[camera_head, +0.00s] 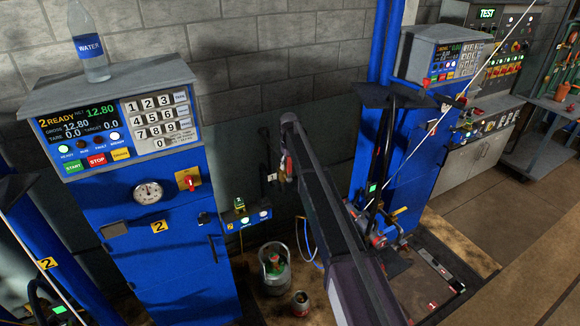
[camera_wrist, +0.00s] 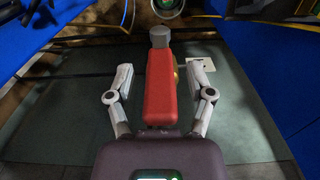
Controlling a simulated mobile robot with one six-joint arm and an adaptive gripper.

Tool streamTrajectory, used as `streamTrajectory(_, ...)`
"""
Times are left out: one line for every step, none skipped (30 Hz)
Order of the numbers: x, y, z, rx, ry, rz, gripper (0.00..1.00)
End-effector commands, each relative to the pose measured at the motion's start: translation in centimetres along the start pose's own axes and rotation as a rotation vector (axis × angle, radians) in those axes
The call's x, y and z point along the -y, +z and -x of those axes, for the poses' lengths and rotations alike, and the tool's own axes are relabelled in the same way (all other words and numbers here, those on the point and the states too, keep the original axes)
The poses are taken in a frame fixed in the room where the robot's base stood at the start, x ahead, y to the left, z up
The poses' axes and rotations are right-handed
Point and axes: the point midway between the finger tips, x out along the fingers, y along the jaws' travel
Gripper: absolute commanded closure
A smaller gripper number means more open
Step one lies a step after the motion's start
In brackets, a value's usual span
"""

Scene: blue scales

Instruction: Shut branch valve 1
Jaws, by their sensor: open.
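A red lever handle with a grey end (camera_wrist: 158,85) stands between the fingers of my gripper (camera_wrist: 160,72) in the wrist view. My gripper is open, one finger on each side of the red lever, with a visible gap on both sides. In the head view my gripper (camera_head: 287,168) is at the end of my dark arm near the back wall, with a small patch of red at it.
A blue scale cabinet marked 2 (camera_head: 165,240) stands at left, with a water bottle (camera_head: 90,48) on top. A grey gas cylinder (camera_head: 275,268) and a small can (camera_head: 300,303) stand low in the middle. Another blue scale station (camera_head: 405,165) is at right, partly behind my arm.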

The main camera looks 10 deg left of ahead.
Motion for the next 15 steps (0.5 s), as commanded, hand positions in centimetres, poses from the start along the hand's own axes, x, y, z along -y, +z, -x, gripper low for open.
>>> streamTrajectory(-0.01,0.00,0.02,0.000,0.000,0.000,0.31)
streamTrajectory(-0.01,0.00,0.02,0.000,0.000,0.000,0.31)
streamTrajectory(0.00,0.00,0.02,0.000,0.000,0.000,0.31)
streamTrajectory(-0.01,0.00,0.02,0.000,0.000,0.000,0.31)
streamTrajectory(-0.01,0.00,0.02,0.000,0.000,0.000,0.31)
streamTrajectory(-0.01,0.00,0.02,0.000,0.000,0.000,0.40)
streamTrajectory(-0.01,0.01,0.02,0.000,0.000,0.000,0.49)
streamTrajectory(-0.01,0.01,0.02,0.000,0.000,0.000,0.58)
streamTrajectory(-0.02,0.01,0.02,0.000,0.000,0.000,0.70)
streamTrajectory(-0.02,0.01,0.02,0.000,0.000,0.000,0.79)
streamTrajectory(-0.02,0.01,0.02,0.000,0.000,0.000,0.88)
streamTrajectory(-0.02,0.01,0.02,0.000,0.000,0.000,1.00)
streamTrajectory(-0.02,0.01,0.02,0.000,0.000,0.000,1.00)
streamTrajectory(-0.02,0.01,0.02,0.000,0.000,0.000,1.00)
streamTrajectory(-0.03,0.01,0.02,0.000,0.000,0.000,1.00)
